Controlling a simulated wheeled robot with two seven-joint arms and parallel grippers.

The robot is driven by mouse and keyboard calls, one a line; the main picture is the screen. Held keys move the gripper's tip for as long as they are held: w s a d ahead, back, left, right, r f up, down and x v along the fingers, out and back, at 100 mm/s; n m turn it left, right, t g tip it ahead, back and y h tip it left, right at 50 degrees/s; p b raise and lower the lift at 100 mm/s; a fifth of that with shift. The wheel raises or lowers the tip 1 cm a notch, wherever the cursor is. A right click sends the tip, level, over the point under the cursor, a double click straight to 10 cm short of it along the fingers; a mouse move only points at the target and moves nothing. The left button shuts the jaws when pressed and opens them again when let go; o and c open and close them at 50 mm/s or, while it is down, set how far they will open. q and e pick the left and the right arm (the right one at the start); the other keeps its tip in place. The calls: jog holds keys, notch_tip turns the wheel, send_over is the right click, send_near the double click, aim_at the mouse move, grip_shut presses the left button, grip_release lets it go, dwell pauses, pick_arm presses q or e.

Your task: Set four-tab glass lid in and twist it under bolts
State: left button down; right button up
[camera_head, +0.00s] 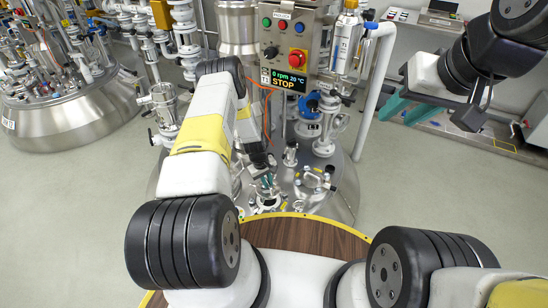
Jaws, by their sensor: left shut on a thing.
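My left gripper (264,172) points down over the steel reactor top, just left of the picture's middle. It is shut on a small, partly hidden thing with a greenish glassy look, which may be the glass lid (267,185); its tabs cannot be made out. Below and around it are small metal fittings on the reactor top (338,205). A round port with bolt-like parts (313,181) lies to the right of my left gripper. My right gripper (477,112) is raised at the upper right, far from the reactor top; its finger gap is unclear.
A control box (288,60) with buttons and a display reading STOP stands behind the reactor top. A white valve column (325,128) and pipes rise to its right. A wooden platform with a yellow edge (310,232) lies in front. Another steel vessel (70,115) stands left.

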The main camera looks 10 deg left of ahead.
aim_at(268, 192)
pick_arm(q)
jog(key=shift+f, duration=3.4)
jog(key=n, duration=0.4)
jog(key=shift+d+t+y, duration=0.1)
jog(key=shift+t+y, duration=0.2)
jog(key=shift+y, duration=0.1)
jog(key=c, duration=1.4)
grip_release()
jog(key=shift+o, duration=0.2)
jog(key=shift+r, duration=2.95)
